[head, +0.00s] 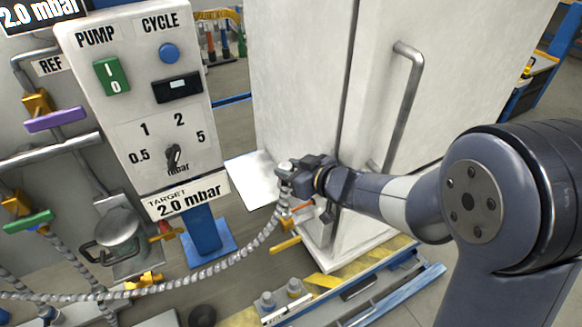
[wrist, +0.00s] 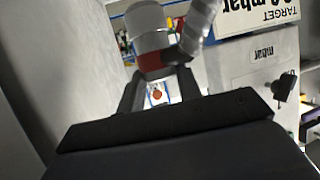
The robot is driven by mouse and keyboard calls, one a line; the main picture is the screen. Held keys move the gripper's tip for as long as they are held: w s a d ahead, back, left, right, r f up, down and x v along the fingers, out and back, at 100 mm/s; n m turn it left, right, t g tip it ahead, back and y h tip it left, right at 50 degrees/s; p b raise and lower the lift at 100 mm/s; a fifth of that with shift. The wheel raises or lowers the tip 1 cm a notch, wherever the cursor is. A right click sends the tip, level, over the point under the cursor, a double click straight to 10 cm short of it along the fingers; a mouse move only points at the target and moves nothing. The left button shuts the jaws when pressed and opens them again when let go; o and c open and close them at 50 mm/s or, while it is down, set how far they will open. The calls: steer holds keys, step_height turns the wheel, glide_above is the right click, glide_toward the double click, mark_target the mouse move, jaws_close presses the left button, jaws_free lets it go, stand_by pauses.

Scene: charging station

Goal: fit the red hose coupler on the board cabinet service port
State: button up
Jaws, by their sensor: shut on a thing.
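My gripper (head: 296,171) is shut on the red hose coupler, in front of the lower corner of the tall white cabinet (head: 300,80). In the wrist view the coupler is a pale cylinder with a red band (wrist: 150,62), held between the two dark fingertips (wrist: 155,85). A grey ribbed hose (head: 245,247) hangs from it and runs down and left. The hose end also shows beside the coupler in the wrist view (wrist: 200,25). I cannot make out the service port; a small orange-red part (head: 300,206) and a yellow handle (head: 285,244) show below my gripper.
A pump control panel (head: 140,100) stands left on a blue post (head: 204,230). Valves with purple (head: 55,120) and green (head: 28,221) handles are at the far left. The cabinet has a long bar handle (head: 408,95). A low rail with fittings (head: 340,290) lies in front.

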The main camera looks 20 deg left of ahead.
steer(key=shift+r, duration=0.1)
steer(key=shift+d+f+b, duration=0.1)
steer(key=shift+f+b, duration=2)
steer(key=shift+f, duration=0.9)
steer(key=shift+p, duration=0.6)
steer(key=shift+f+b, duration=2.1)
steer(key=shift+f, duration=0.55)
steer(key=o, duration=1.2)
steer(key=shift+c, duration=0.2)
